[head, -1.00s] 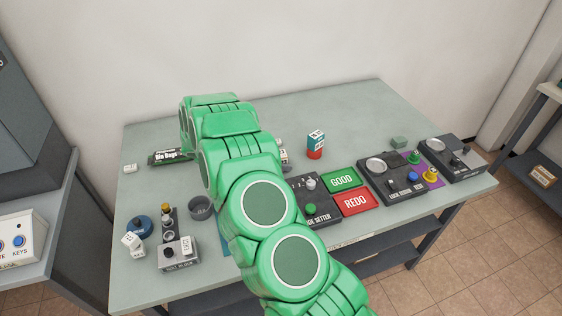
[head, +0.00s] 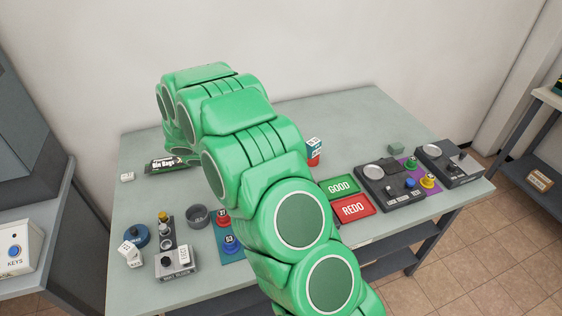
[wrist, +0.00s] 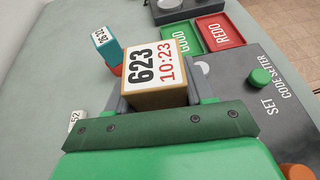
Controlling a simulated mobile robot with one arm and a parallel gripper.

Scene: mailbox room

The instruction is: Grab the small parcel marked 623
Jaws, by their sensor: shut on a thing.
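The small parcel marked 623 (wrist: 150,70) is a cardboard-brown box with a white label reading "623" and "10:23" in red. In the wrist view it sits between the grey fingers of my gripper (wrist: 158,98), which is shut on it. The parcel appears close above the table, beside the code setter; I cannot tell whether it touches the surface. In the head view my green arm hides both the gripper and the parcel.
A teal and red block (wrist: 106,48) stands close by the parcel. The GOOD pad (head: 339,187), the REDO pad (head: 353,208) and the code setter (wrist: 265,95) are near it. A lock device (head: 390,187) stands on the right.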

